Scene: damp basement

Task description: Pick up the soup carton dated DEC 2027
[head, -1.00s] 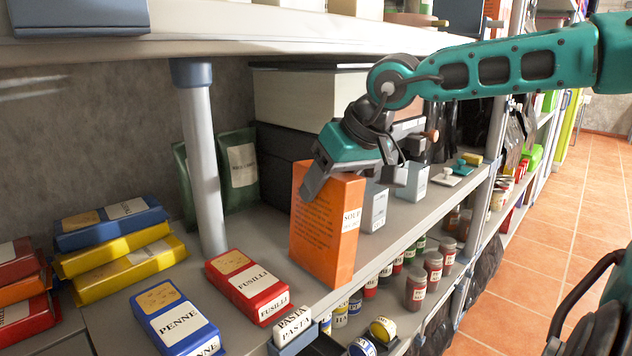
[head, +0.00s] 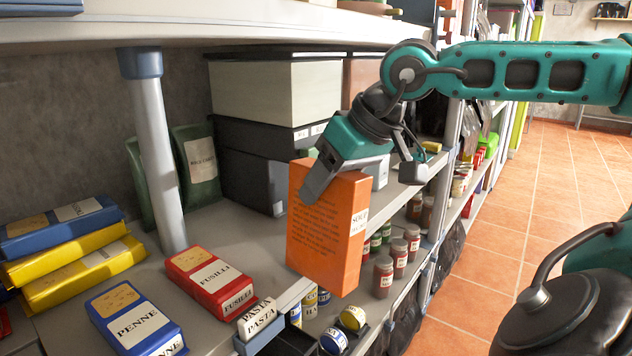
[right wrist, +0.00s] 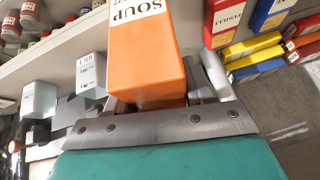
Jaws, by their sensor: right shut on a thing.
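An orange soup carton (head: 318,225) with a white SOUP label hangs upright, slightly tilted, from my right gripper (head: 350,172). The jaws are shut on its upper part. In the head view it overlaps the front edge of the shelf, and its base looks clear of the board. The carton also fills the top middle of the right wrist view (right wrist: 155,60), between the fingers (right wrist: 155,103). Its SOUP label shows upside down there. The date line is too small in the head view and cut off in the wrist view. My left gripper is not seen.
On the shelf (head: 215,225) lie a red fusilli box (head: 205,270), a blue penne box (head: 130,310) and stacked packets. A post (head: 160,160) stands left, dark boxes (head: 250,165) behind. An upper shelf (head: 250,22) hangs overhead. Jars (head: 383,275) stand below. The tiled floor is clear at right.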

